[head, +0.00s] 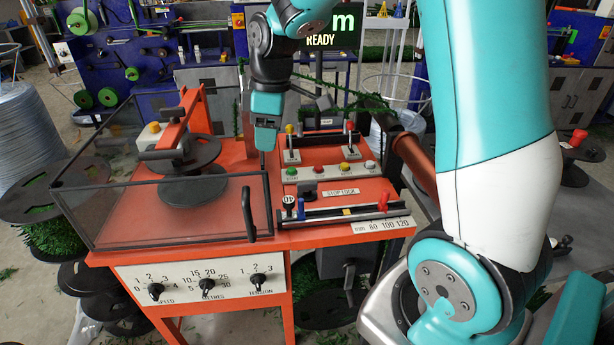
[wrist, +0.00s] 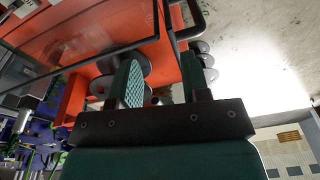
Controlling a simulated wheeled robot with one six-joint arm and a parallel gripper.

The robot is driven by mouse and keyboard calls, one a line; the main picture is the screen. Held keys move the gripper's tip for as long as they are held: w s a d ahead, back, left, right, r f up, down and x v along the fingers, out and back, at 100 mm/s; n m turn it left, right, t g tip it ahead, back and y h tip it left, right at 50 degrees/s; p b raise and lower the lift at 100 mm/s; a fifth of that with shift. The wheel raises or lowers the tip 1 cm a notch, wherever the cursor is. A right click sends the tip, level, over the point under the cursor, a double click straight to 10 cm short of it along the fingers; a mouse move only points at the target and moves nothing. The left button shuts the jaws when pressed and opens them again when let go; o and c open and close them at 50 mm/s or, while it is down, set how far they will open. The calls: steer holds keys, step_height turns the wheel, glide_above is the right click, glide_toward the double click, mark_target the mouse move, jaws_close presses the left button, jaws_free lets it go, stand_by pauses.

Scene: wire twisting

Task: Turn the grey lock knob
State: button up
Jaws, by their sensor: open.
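An orange machine (head: 240,190) stands in the middle of the head view. A small dark grey knob (head: 307,189) sits on its control panel, just left of a white label that seems to read "STOP LOCK" (head: 341,192). My gripper (head: 265,144) hangs above the panel's back left, above and apart from this knob. In the wrist view my gripper (wrist: 161,80) has its two green-padded fingers apart with nothing between them. The dark grey knob cannot be made out for certain in the wrist view.
A clear cover box (head: 150,195) with a dark handle (head: 248,215) stands left of the panel. Two levers (head: 291,145) and (head: 350,140) and several coloured buttons (head: 345,167) lie behind the knob. A rail with a blue post (head: 301,208) and a red piece (head: 383,201) runs in front.

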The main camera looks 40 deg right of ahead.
steer(key=n+h+p, duration=0.1)
steer(key=n, duration=0.1)
glide_above(307, 183)
step_height(307, 183, down, 5)
steer(key=shift+g, duration=0.4)
step_height(307, 183, down, 18)
steer(key=shift+r+p, duration=0.1)
steer(key=shift+p, duration=1.1)
jaws_close()
